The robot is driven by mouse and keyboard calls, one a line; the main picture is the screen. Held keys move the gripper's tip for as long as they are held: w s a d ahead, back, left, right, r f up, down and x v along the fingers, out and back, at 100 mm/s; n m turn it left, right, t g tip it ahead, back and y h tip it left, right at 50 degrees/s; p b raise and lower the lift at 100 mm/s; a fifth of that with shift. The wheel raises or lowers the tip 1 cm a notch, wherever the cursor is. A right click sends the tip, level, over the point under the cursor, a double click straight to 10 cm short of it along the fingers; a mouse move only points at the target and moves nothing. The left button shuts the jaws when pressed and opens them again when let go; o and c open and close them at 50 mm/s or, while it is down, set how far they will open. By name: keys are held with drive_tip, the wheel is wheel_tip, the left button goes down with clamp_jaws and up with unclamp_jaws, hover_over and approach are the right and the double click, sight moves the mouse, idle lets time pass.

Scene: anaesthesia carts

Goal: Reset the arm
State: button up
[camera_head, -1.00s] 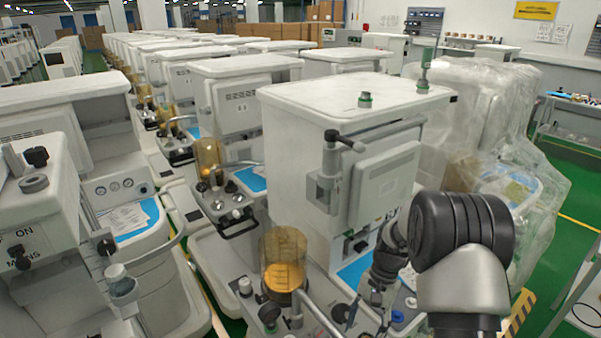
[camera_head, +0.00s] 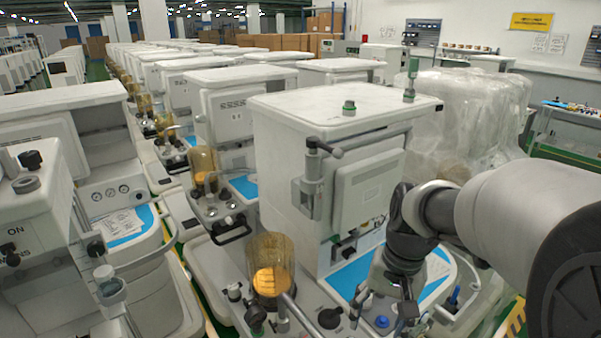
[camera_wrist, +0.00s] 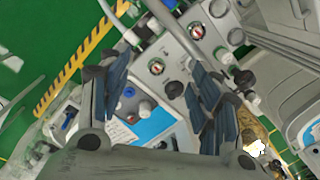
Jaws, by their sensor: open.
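My arm (camera_head: 520,215) reaches in from the right edge of the head view. My gripper (camera_head: 385,305) hangs at its end, pointing down over the front ledge of the nearest white anaesthesia cart (camera_head: 345,110). In the wrist view my gripper (camera_wrist: 158,70) shows two dark, blue-padded fingers spread well apart, with nothing between them. Below and beyond the fingers are the cart's gauges (camera_wrist: 157,67), knobs and a blue-and-white sheet (camera_wrist: 150,125). Whether the gripper touches the cart cannot be told.
An amber canister (camera_head: 270,265) stands on the cart's ledge left of my gripper. A bracket with a handle (camera_head: 315,170) sticks out from the cart's side. Another cart (camera_head: 40,200) stands at left, plastic-wrapped carts (camera_head: 465,110) at back right. Yellow-black floor tape (camera_wrist: 75,65) borders green floor.

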drive_tip(key=s+r+n+t, duration=0.2)
drive_tip(key=s+r, duration=0.1)
drive_tip(key=s, duration=0.5)
drive_tip(key=s+r+n+t+h, duration=0.1)
drive_tip(key=s+r+n+t, duration=0.1)
drive_tip(key=s, duration=0.6)
drive_tip(key=shift+s+a+r+t, duration=0.2)
drive_tip(key=shift+r+t, duration=0.1)
drive_tip(key=shift+r, duration=0.5)
